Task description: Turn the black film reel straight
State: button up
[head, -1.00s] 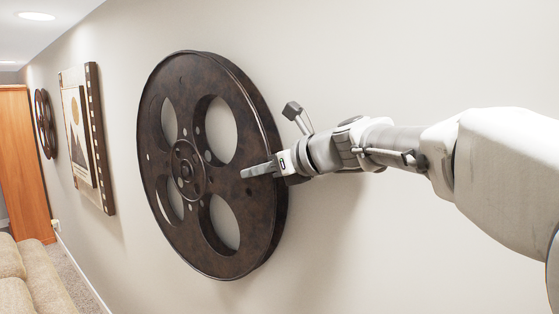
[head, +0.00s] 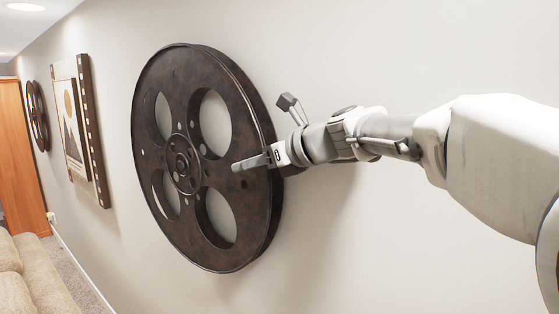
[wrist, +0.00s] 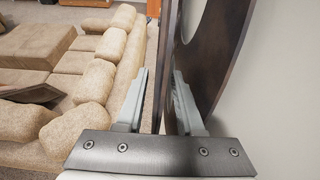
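The black film reel (head: 232,85), dark brown-black with large round holes and a centre hub, hangs on the pale wall. My gripper (head: 240,166) reaches its right rim from the right, about level with the hub. One finger lies across the front face; the other is hidden there. In the wrist view my gripper (wrist: 160,82) has its fingers apart, with the reel's front disc (wrist: 166,45) edge-on between them. Narrow gaps show beside that disc. The reel's back disc (wrist: 222,45) stands to the right of the right finger.
A framed picture (head: 68,82) with a film-strip border and a smaller reel (head: 37,115) hang further left on the wall. An orange-brown wooden panel (head: 20,160) stands at the far left. A beige sofa (head: 38,270) lies below; its cushions (wrist: 85,95) show left in the wrist view.

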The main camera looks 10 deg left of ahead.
jog(key=b+v, duration=0.2)
jog(key=v, duration=1.5)
jog(key=shift+s, duration=0.15)
jog(key=shift+d+r, duration=0.1)
jog(key=s+d+f+n+h, duration=0.4)
jog(key=s+f+n, duration=0.2)
jog(key=f+n, duration=0.2)
jog(key=s+d+f+n+h+b, duration=0.1)
jog(key=s+d+f+n+h, duration=0.3)
jog(key=s+f+n, duration=0.3)
jog(key=s+d+f+n+g+h, duration=0.1)
jog(key=s+d+f+n+h, duration=0.2)
jog(key=f, duration=1.2)
jog(key=s+d+n, duration=0.3)
jog(key=n, duration=0.3)
jog(key=shift+s+h, duration=0.25)
jog(key=shift+h, duration=0.15)
jog(key=shift+d, duration=0.25)
